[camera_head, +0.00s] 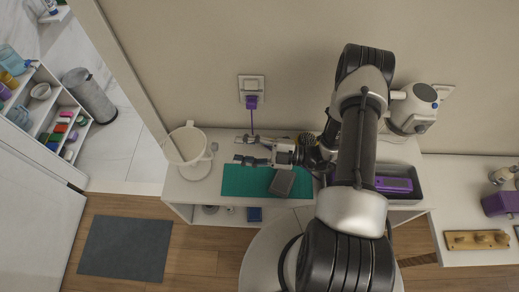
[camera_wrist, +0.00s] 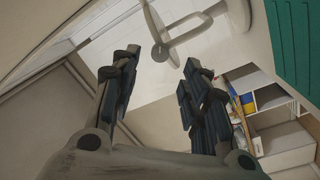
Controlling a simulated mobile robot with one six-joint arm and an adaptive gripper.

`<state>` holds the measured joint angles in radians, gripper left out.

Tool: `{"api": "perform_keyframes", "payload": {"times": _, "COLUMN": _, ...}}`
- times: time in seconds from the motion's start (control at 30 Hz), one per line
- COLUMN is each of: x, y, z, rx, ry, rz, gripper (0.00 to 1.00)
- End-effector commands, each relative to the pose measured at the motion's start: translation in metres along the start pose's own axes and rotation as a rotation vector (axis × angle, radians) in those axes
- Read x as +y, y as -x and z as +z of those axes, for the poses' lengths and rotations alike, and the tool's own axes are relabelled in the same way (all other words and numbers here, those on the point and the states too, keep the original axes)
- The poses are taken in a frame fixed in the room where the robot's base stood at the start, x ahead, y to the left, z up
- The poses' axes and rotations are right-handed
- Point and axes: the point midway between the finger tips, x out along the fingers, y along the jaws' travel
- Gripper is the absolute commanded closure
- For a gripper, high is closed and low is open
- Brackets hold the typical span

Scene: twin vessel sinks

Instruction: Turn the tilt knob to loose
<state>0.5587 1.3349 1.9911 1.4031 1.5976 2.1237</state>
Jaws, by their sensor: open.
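A white round fixture (camera_head: 188,147), apparently tilting on a stand, is at the left end of the white shelf. A small knob-like part (camera_head: 213,147) shows on its right side; its setting is too small to read. My gripper (camera_head: 240,149) is open and empty over the shelf, pointing left toward the fixture with a gap between them. In the wrist view my fingers (camera_wrist: 160,62) are spread. Beyond them is a white bar with a loop (camera_wrist: 198,30), apparently part of the fixture; I cannot tell which part is the knob.
A green mat (camera_head: 236,182) with a dark grey block (camera_head: 282,183) lies below my gripper. A purple plug (camera_head: 251,102) with a hanging cord is in the wall outlet behind it. A dark tray (camera_head: 403,172) holds a purple item to the right.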

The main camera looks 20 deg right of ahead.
Motion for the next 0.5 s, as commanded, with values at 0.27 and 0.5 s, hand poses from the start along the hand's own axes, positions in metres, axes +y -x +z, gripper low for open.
{"api": "perform_keyframes", "payload": {"times": 0.27, "x": 0.0, "y": 0.051, "z": 0.001, "rx": -0.002, "ry": 0.001, "rz": 0.003, "gripper": 0.58}}
{"api": "perform_keyframes", "payload": {"times": 0.5, "x": -0.001, "y": 0.063, "z": 0.0, "rx": 0.001, "ry": -0.002, "rz": -0.001, "gripper": 0.58}}
